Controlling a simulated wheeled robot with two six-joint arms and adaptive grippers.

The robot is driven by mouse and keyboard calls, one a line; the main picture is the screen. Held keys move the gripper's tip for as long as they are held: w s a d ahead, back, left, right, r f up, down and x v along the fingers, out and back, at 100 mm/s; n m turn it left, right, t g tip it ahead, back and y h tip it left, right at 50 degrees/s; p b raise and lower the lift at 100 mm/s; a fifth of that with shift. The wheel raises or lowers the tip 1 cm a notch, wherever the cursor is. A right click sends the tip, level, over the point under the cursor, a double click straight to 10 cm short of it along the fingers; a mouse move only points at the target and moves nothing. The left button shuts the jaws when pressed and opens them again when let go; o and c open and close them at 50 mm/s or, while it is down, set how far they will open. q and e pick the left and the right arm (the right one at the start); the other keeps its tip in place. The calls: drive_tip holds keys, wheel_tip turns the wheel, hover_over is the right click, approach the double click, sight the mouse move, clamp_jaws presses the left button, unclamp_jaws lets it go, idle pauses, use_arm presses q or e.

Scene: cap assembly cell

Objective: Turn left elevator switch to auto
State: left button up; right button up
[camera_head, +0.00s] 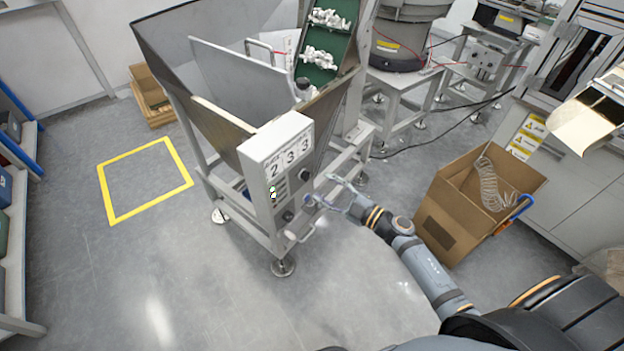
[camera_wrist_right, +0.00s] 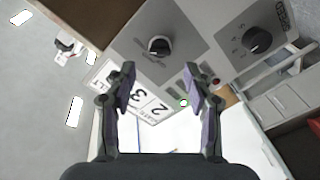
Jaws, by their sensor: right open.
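The grey control box (camera_head: 263,180) with white number labels stands on the front of the hopper frame. It has dark knobs on its face, one low down (camera_head: 288,215). In the right wrist view, a black rotary switch (camera_wrist_right: 160,46) on a grey panel lies just beyond my fingertips; its label is too small to read. A second black knob (camera_wrist_right: 257,41) marked SPEED is to its right. My right gripper (camera_head: 322,190) is beside the box. In the wrist view its two fingers (camera_wrist_right: 158,82) are apart and empty, not touching the switch. My left gripper is not in view.
The metal hopper (camera_head: 180,60) with a green conveyor (camera_head: 318,58) rises behind the box. A cardboard box (camera_head: 455,215) with a coiled hose (camera_head: 490,185) stands right of my arm. A yellow floor square (camera_head: 118,216) is on the left. The front floor is clear.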

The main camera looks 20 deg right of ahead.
sight(305, 175)
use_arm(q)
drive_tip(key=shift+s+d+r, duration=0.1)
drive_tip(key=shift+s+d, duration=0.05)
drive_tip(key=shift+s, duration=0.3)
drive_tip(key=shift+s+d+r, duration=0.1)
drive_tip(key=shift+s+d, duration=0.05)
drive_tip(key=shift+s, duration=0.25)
use_arm(e)
drive_tip(key=x, duration=0.5)
drive_tip(key=shift+w+a, duration=0.1)
drive_tip(key=shift+w, duration=0.05)
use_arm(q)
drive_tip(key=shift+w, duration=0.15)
use_arm(e)
drive_tip(key=shift+c, duration=0.5)
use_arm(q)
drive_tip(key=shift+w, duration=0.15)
use_arm(e)
clamp_jaws()
